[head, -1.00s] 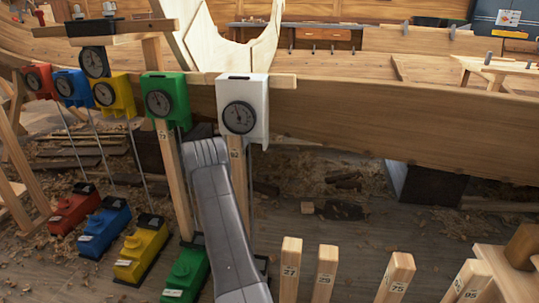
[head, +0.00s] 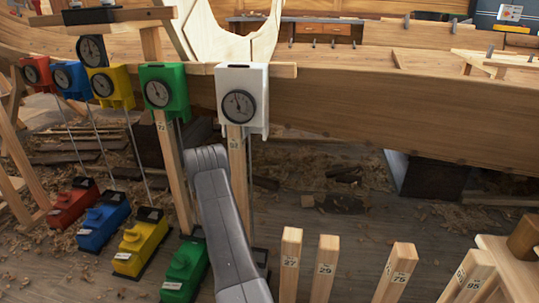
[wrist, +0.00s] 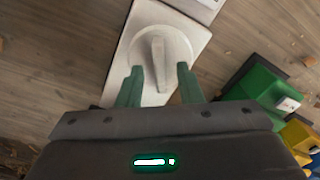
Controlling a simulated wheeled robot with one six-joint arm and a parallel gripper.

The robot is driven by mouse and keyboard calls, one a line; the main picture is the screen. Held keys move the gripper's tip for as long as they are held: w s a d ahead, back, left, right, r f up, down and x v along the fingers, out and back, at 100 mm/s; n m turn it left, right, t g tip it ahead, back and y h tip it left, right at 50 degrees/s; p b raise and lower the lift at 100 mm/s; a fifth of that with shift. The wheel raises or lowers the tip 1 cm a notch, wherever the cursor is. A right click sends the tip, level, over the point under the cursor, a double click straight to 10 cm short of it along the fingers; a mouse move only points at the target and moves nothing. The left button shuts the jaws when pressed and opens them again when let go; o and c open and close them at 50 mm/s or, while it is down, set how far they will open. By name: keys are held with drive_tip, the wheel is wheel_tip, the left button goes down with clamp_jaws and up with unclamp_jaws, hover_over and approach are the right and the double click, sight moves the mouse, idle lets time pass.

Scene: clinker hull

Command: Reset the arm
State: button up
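In the wrist view my gripper (wrist: 161,82) points down with its two green fingers apart. Between and just beyond the fingertips is a white box with a round knob (wrist: 158,55) that has a raised grip bar. I cannot tell whether the fingers touch the bar; nothing is clearly held.
A green box (head: 187,268) stands left of my arm, with yellow (head: 140,243), blue (head: 102,222) and red (head: 73,202) boxes farther left. Matching gauges hang above on a rail. Numbered wooden posts (head: 325,268) stand to the right. The wooden hull (head: 400,115) runs behind.

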drive_tip(key=n+p, duration=0.1)
drive_tip(key=n, duration=0.1)
drive_tip(key=n+p, duration=0.1)
drive_tip(key=n, duration=0.1)
drive_tip(key=shift+f, duration=0.4)
drive_tip(key=n+p, duration=0.2)
drive_tip(key=n, duration=0.3)
drive_tip(key=shift+n+p, duration=0.3)
